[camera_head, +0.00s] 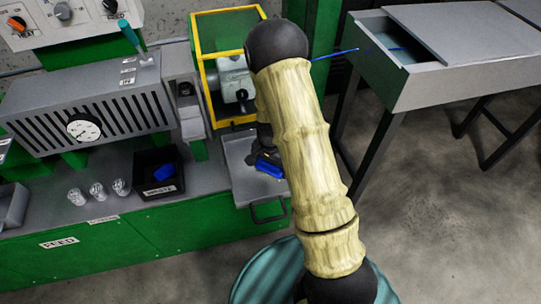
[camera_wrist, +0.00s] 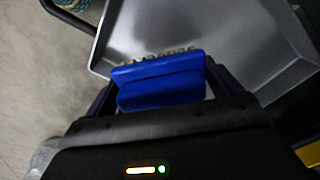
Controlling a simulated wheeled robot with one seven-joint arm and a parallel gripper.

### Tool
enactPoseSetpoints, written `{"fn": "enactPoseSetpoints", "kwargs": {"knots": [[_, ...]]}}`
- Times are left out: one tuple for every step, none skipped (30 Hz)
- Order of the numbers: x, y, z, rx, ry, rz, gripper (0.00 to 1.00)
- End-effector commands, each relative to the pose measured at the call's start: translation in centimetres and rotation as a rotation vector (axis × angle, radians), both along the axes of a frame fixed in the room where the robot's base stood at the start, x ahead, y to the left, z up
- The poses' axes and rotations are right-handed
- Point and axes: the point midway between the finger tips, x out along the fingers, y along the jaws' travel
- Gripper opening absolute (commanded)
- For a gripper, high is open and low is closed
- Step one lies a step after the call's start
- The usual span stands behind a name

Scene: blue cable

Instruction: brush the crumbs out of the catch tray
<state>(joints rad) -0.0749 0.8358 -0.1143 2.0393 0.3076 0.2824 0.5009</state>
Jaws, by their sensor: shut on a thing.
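The grey catch tray (camera_head: 238,158) juts out from the green machine, with a dark handle at its front. It fills the upper right of the wrist view (camera_wrist: 222,30). My gripper (camera_head: 268,165) is at the tray, partly hidden by my arm in the head view. In the wrist view my gripper (camera_wrist: 160,85) is shut on a blue brush (camera_wrist: 160,80), whose pale bristles show along its far edge over the tray, near the handle side. I cannot tell whether the bristles touch the tray. I make out no crumbs on the visible tray floor.
A black bin (camera_head: 147,192) holding something blue stands left of the tray, beside several small clear cups (camera_head: 98,191). A yellow-framed guard (camera_head: 206,75) rises behind the tray. A grey table (camera_head: 440,70) with an open drawer and a blue cable (camera_head: 335,54) are at the right.

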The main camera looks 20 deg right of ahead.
Motion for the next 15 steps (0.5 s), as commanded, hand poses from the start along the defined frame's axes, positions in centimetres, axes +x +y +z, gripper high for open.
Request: {"fn": "enactPoseSetpoints", "kwargs": {"knots": [[0.0,0.0,0.9,0.0,0.0,0.0,0.66],[0.0,0.0,1.2,0.0,0.0,0.0,0.66],[0.0,0.0,1.6,0.0,0.0,-0.001,0.66],[0.0,0.0,1.8,0.0,0.0,-0.001,0.66],[0.0,0.0,2.1,0.0,0.0,-0.001,0.66],[0.0,-0.1,2.4,0.0,0.0,-0.001,0.66],[0.0,-0.1,2.7,0.0,0.0,-0.002,0.66],[0.0,-0.1,2.8,0.0,0.0,-0.002,0.66],[0.0,-0.1,3.0,0.0,0.0,-0.002,0.66],[0.0,-0.1,3.2,0.0,0.0,-0.002,0.66],[0.0,-0.1,3.2,0.001,0.001,-0.002,0.66],[0.0,-0.1,3.3,0.001,0.001,-0.002,0.66],[0.0,-0.1,3.3,0.001,0.001,-0.002,0.66],[0.0,-0.1,3.3,0.001,0.001,-0.002,0.66],[0.0,-0.1,3.3,0.001,0.001,-0.002,0.66]]}}
